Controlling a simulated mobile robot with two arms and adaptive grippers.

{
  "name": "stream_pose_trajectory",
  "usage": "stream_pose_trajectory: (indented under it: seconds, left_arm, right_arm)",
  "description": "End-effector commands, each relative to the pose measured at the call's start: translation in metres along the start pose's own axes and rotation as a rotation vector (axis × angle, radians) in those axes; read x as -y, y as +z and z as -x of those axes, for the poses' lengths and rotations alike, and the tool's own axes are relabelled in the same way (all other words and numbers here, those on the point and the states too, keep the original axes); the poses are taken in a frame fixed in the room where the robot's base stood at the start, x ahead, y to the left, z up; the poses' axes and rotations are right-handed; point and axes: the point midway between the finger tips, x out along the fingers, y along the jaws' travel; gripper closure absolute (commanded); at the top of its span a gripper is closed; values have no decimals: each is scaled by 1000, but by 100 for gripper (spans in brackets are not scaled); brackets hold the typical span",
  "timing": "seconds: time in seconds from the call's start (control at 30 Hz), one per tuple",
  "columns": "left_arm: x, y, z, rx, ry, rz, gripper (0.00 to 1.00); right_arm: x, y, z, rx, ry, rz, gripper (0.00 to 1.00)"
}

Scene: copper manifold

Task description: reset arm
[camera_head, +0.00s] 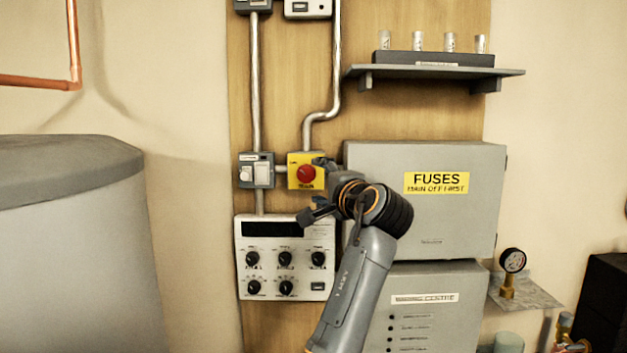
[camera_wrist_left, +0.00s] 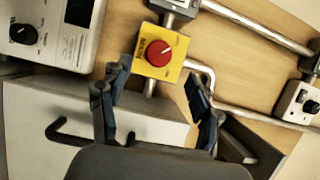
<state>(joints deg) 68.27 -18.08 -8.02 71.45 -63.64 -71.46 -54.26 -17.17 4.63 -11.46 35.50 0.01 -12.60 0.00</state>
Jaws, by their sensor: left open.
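My left gripper (camera_head: 318,188) is in front of the wooden panel, near the yellow switch box with a red knob (camera_head: 306,174). The arm rises from the bottom of the head view. In the left wrist view the gripper (camera_wrist_left: 158,105) has its two fingers spread apart with nothing between them. The red knob (camera_wrist_left: 159,53) lies beyond the fingertips, apart from them. My right gripper shows in neither view.
A control box with several black knobs (camera_head: 285,258) is below the switch. The grey fuse box (camera_head: 460,220) and another grey box (camera_head: 455,335) stand right. A shelf (camera_head: 430,72) holds several small cylinders. A grey tank (camera_head: 70,240) is at left.

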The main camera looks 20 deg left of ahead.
Motion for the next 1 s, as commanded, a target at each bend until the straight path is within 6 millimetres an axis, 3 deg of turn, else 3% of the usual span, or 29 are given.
stream_pose_trajectory:
  seconds: [0.4,0.53,0.67,0.8,1.0]
  left_arm:
    - [-1,0,8,0,2,0,37]
    - [-25,-6,0,-16,25,-10,37]
    - [-95,-22,-16,-67,93,-25,37]
    - [-192,-37,-29,-134,195,-29,37]
    - [-320,-43,-29,-203,341,-10,37]
  right_arm:
    - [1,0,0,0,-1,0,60]
    - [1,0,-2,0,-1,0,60]
    - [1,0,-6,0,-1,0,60]
    - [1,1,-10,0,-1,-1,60]
    - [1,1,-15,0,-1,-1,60]
